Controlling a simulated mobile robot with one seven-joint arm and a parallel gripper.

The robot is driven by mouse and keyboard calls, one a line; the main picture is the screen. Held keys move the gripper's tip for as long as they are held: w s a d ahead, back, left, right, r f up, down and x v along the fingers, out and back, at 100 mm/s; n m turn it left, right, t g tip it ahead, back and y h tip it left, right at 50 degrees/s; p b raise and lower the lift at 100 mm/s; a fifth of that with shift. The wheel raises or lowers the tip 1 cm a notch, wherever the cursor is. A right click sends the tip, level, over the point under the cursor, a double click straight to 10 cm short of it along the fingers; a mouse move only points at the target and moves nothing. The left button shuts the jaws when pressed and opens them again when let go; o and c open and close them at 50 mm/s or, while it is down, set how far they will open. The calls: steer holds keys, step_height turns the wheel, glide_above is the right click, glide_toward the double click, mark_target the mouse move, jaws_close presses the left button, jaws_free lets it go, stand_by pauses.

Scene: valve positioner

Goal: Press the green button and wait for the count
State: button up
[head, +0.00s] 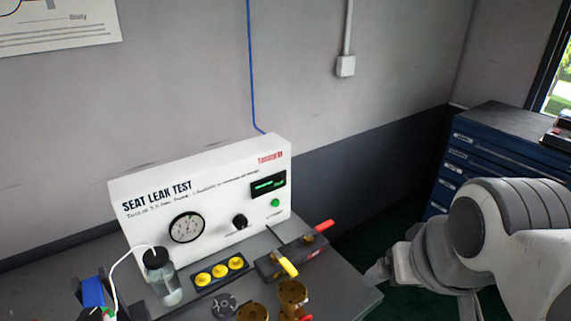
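The green button (275,203) is a small round button at the lower right of the white seat leak test panel (140,220). A dark display (268,186) with green characters sits just above it; the characters are too small to read. Nothing touches the button. My arm comes in from the right edge of the head view, to the right of the panel and well apart from it. My gripper cannot be made out; only arm links show.
On the panel are a round gauge (187,228) and a black knob (240,221). In front stand a clear bottle (163,279), yellow caps (220,270), a yellow-handled valve (287,265), a red handle (324,226) and brass parts (293,295). A blue drawer cabinet (480,160) stands at the right.

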jaws_close()
stand_by(0.5)
stand_by(1.4)
